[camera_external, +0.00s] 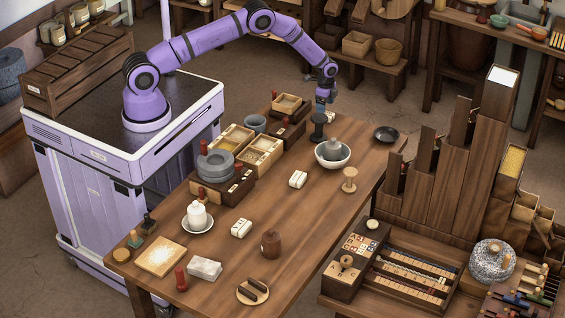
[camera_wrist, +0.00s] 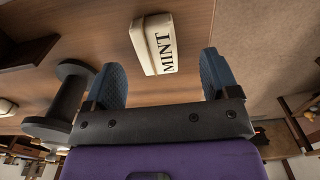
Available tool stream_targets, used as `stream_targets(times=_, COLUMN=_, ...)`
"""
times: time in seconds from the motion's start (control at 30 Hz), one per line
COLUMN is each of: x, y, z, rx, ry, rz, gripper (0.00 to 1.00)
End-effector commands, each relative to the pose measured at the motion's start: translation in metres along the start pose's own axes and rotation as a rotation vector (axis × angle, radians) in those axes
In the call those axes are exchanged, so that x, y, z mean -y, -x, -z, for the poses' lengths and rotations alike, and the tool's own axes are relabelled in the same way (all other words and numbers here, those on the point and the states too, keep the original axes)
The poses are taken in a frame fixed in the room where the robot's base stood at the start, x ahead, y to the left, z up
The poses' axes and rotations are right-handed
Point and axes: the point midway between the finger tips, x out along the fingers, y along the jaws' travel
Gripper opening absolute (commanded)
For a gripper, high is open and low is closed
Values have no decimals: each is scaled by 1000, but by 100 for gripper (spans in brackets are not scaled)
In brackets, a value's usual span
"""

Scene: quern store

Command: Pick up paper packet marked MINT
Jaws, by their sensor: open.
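The MINT packet (camera_wrist: 153,45) is a small cream block with dark letters, lying on the wooden table in the wrist view. It sits ahead of and between the two blue fingers of my gripper (camera_wrist: 162,64), with space on both sides. My gripper is open and empty. In the external view my gripper (camera_external: 325,98) hangs over the far end of the table, above a small whitish packet (camera_external: 331,117) that is partly hidden. The lettering on that packet is too small to read there.
A dark spool (camera_wrist: 67,100) stands close to the left finger; it also shows in the external view (camera_external: 318,128). A white bowl (camera_external: 332,161), a dark dish (camera_external: 386,134) and wooden boxes (camera_external: 287,130) are nearby. Other pale packets (camera_external: 298,179) lie further along the table.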

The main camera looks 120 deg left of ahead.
Motion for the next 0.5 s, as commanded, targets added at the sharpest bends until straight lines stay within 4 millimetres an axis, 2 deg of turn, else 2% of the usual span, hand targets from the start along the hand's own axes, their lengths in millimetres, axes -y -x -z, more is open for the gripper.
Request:
stream_targets(times=0.3, x=-5, y=-41, z=6, rx=1, ry=0, rz=-1, gripper=81)
stream_targets(times=0.5, x=-4, y=-47, z=6, rx=-1, ry=0, rz=0, gripper=81)
